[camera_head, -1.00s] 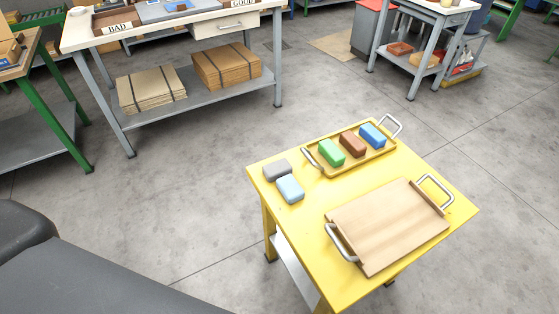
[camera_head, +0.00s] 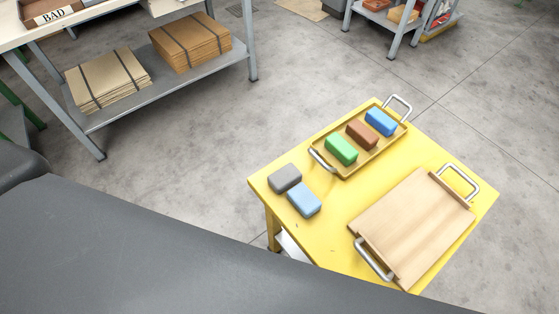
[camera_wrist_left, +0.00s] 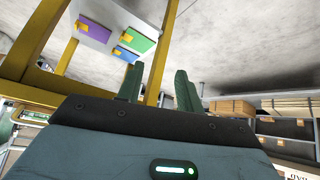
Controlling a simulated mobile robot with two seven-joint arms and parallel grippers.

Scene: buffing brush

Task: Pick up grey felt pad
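The grey felt pad (camera_head: 285,177) lies on the left corner of the yellow table (camera_head: 330,228) in the head view. A light blue block (camera_head: 304,200) lies close beside it, to its lower right. My left arm fills the lower left of the head view, but its gripper is outside that view. In the left wrist view my left gripper (camera_wrist_left: 161,87) has its two green fingers apart, with nothing between them. The pad is not recognisable in the wrist view. My right gripper is in neither view.
A yellow tray (camera_head: 376,152) holds a green block (camera_head: 341,149), a brown block (camera_head: 362,134) and a blue block (camera_head: 380,121). A wooden board (camera_head: 412,225) with metal handles covers the table's right part. A workbench with cardboard stacks (camera_head: 190,42) stands behind, across open floor.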

